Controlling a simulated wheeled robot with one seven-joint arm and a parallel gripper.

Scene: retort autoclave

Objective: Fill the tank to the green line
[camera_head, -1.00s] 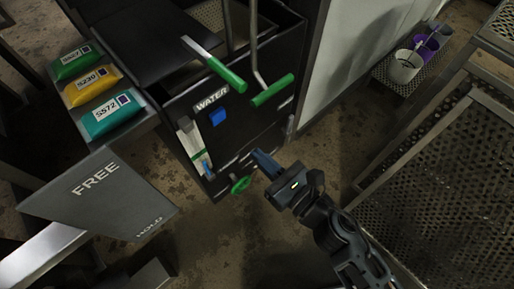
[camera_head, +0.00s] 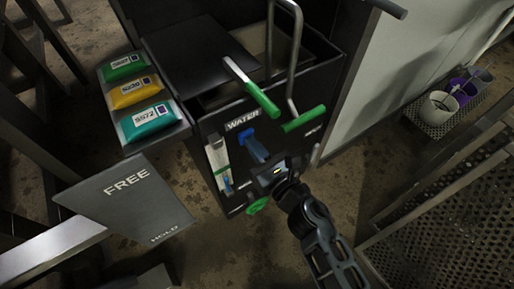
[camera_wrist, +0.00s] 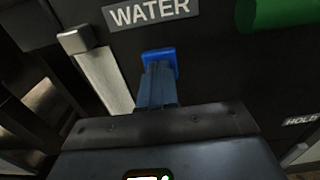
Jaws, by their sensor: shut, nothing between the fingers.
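The dark tank (camera_head: 325,85) stands in the middle of the head view, with a WATER label (camera_head: 242,124) on its front. A blue button sits below that label; in the wrist view the button (camera_wrist: 160,56) shows just past my fingertips. A pale upright gauge (camera_head: 216,153) is left of it, with a green mark and blue low in it. The gauge also shows in the wrist view (camera_wrist: 104,82). My gripper (camera_head: 253,146) is shut and empty, its fingertips at the button. I cannot tell whether they touch it.
Two green-handled levers (camera_head: 262,100) (camera_head: 303,119) stand close above and right of my gripper. A green handwheel (camera_head: 257,206) is below. Several coloured pouches (camera_head: 150,122) lie on a shelf at left, above a FREE/HOLD panel (camera_head: 130,200). Perforated metal racks (camera_head: 450,220) stand at right.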

